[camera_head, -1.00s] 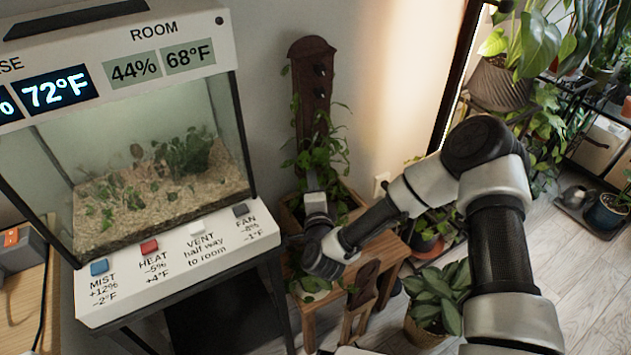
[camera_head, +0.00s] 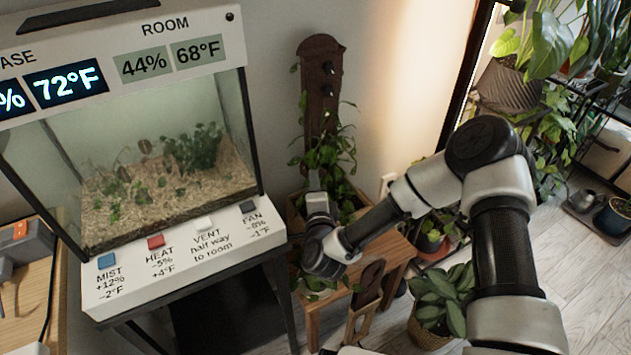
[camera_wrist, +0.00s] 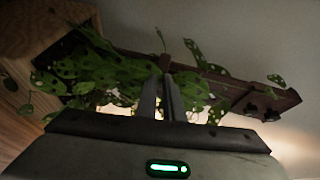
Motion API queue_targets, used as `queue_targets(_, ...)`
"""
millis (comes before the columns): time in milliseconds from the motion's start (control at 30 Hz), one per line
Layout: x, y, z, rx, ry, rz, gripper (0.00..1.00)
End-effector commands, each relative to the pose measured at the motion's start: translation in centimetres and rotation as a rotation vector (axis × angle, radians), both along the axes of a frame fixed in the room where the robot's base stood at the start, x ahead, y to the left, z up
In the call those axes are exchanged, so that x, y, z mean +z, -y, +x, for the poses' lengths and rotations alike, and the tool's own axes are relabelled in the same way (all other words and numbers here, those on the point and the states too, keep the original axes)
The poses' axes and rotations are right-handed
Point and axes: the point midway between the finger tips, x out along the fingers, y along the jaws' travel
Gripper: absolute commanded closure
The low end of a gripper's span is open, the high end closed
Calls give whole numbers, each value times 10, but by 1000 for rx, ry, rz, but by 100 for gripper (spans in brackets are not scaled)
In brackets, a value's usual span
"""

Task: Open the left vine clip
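A dark wooden board (camera_head: 321,100) stands upright against the wall with a leafy vine (camera_head: 331,157) climbing its lower half. Small dark knobs (camera_head: 327,68) stick out near its top; I cannot tell whether these are vine clips. In the wrist view the board (camera_wrist: 225,88) runs sideways behind the vine (camera_wrist: 95,70), with knobs (camera_wrist: 270,93) at its right end. My gripper (camera_head: 313,180) is low in front of the board, among the leaves. The left clip is not identifiable.
A glass terrarium (camera_head: 165,170) with labelled buttons stands close on the left. The planter sits on a small wooden table (camera_head: 398,262). A leafy pot plant (camera_head: 440,300) stands on the floor beside it. A plant shelf is at the far right.

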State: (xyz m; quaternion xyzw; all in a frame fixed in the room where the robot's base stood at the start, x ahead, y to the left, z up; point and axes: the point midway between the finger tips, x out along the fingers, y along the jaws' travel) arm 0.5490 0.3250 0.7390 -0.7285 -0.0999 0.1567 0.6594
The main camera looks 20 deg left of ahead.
Motion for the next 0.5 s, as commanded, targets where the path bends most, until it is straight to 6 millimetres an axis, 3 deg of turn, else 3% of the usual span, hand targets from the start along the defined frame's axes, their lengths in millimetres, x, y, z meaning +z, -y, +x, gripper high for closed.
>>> queue_targets(33,3,-8,-4,17,2,6,85)
queue_targets(100,3,-6,-3,14,2,5,73)
queue_targets(500,1,-2,-1,3,2,3,73)
